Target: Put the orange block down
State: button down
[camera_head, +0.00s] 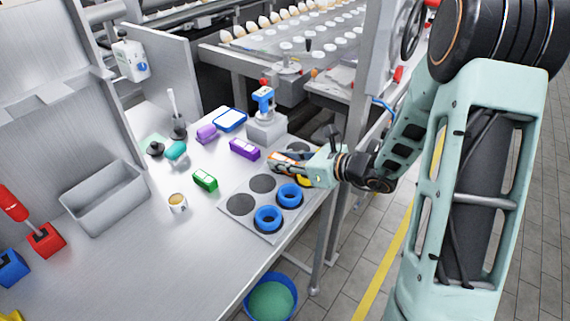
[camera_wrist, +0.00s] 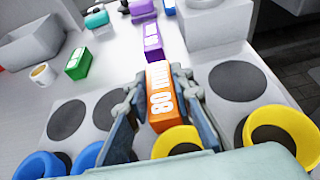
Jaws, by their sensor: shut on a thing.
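The orange block (camera_wrist: 160,95) has white lettering on top and sits between the two fingers of my gripper (camera_wrist: 158,90) in the wrist view. My gripper is shut on it. In the head view my gripper (camera_head: 296,165) hangs over the far right part of the grey plate with dark round spots (camera_head: 236,222), and the orange block (camera_head: 283,158) shows only partly at its tip. I cannot tell whether the block touches a surface. A purple block (camera_wrist: 152,42) lies just beyond it in the wrist view.
Blue rings (camera_head: 268,218) and yellow rings (camera_wrist: 282,135) rest on dark spots. A green block (camera_head: 205,181), a cup (camera_head: 177,202) and a grey bin (camera_head: 105,197) stand to the left. A grey stand with a blue tool (camera_head: 264,112) is behind. Bare table lies front left.

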jog(key=shift+a+f, duration=0.1)
jog(key=shift+f, duration=0.1)
jog(key=shift+f, duration=0.15)
jog(key=c, duration=1.7)
grip_release()
